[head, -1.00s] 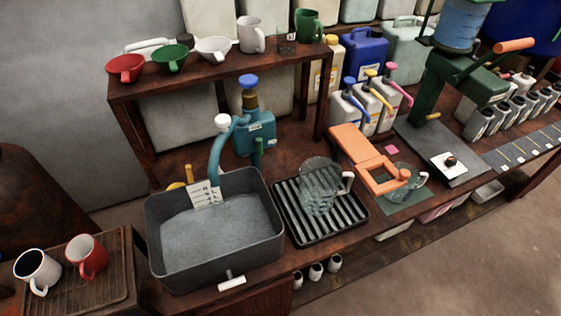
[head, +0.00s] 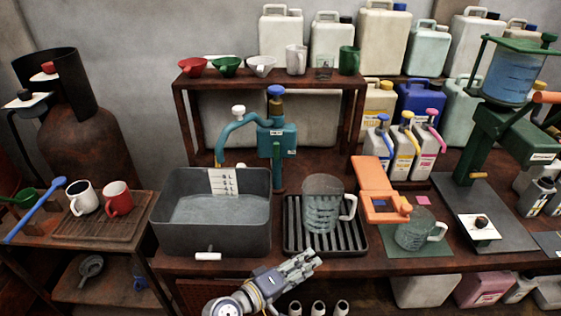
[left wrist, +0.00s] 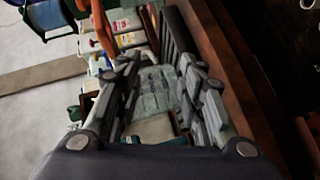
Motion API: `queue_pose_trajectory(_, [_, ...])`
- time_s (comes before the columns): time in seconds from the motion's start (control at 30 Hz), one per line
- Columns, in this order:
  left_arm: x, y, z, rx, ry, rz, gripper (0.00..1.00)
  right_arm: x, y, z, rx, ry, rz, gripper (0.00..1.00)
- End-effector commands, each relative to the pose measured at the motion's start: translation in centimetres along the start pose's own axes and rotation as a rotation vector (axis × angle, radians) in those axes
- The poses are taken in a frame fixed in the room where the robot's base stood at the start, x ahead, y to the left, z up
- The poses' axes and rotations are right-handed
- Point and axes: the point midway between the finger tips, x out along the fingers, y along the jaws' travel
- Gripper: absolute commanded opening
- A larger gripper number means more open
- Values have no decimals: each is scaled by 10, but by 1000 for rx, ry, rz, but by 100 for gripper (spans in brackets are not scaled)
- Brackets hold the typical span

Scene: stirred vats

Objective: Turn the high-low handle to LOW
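My left gripper (head: 302,265) is in front of the bench's front edge, below the ribbed black drip tray (head: 292,244). In the left wrist view its two fingers (left wrist: 158,75) are spread apart with nothing held between them. No marking reading high or low is legible, so I cannot tell which part is the high-low handle. A white handle (head: 207,256) sticks out at the basin's front. My right gripper is not in view.
A glass jug (head: 322,205) stands on the drip tray, and another jug (head: 415,232) on a green mat by an orange clamp-like frame (head: 373,180). A green press (head: 487,150) and a black knob on a white plate (head: 481,222) are at right. Mugs (head: 118,198) stand at left.

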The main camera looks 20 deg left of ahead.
Motion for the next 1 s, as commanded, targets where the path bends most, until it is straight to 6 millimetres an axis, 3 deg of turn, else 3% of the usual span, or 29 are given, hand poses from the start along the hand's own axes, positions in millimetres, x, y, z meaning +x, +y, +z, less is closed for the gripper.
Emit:
queue_pose_trajectory(0.23, [4, 91, -49, -326, 85, 286, 36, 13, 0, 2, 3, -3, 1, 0])
queue_pose_trajectory(0.4, [3, 128, -116, -729, 193, 483, 36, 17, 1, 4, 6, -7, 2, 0])
queue_pose_trajectory(0.53, [4, 132, -167, -1069, 276, 594, 36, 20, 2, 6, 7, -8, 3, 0])
queue_pose_trajectory(0.7, [9, 116, -213, -1473, 369, 668, 36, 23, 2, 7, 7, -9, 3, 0])
queue_pose_trajectory(0.83, [14, 101, -229, -1680, 421, 680, 36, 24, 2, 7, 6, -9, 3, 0])
queue_pose_trajectory(1.0, [19, 92, -235, -1793, 450, 677, 36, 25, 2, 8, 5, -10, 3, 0])
